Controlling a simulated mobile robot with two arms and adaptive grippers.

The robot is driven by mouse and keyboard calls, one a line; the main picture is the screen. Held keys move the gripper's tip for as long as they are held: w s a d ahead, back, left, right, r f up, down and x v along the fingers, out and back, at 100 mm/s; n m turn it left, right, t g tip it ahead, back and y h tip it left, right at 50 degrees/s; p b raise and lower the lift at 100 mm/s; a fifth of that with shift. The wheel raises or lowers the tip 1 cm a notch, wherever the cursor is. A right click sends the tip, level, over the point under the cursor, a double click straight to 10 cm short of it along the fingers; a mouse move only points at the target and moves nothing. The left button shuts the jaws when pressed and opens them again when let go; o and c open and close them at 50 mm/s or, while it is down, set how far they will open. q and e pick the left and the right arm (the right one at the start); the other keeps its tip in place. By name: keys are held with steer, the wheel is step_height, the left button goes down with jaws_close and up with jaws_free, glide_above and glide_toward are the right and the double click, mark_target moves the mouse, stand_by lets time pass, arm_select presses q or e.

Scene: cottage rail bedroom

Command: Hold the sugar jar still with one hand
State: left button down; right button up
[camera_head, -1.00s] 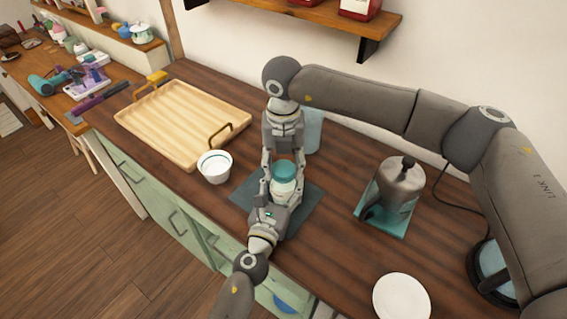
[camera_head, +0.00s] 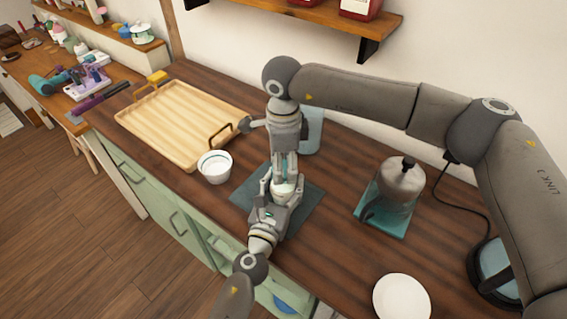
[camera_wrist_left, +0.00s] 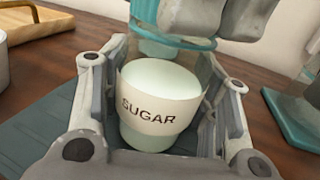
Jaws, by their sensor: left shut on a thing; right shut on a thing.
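The sugar jar (camera_wrist_left: 150,112) stands upright on a dark mat (camera_head: 309,198). In the left wrist view its pale label reads SUGAR, and a teal rim or lid edge (camera_wrist_left: 185,42) shows above. My left gripper (camera_head: 277,196), reaching in from the bottom, is shut around the jar body, with a finger on each side. In the head view only a small pale part of the jar (camera_head: 285,186) shows. My right gripper (camera_head: 285,172) points down from above and is shut on the jar's teal lid, which it mostly hides.
A French press (camera_head: 398,185) on a teal mat is to the right. A white plate (camera_head: 401,298) is near the front, and a kettle (camera_head: 495,270) lies right. A shelf (camera_head: 330,22) hangs above.

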steer(key=n, duration=0.9)
steer(key=shift+n, duration=0.4)
steer(key=n, duration=0.4)
steer(key=shift+n, duration=0.3)
steer(key=n, duration=0.4)
steer(key=shift+r, duration=0.2)
steer(key=shift+r, duration=0.95)
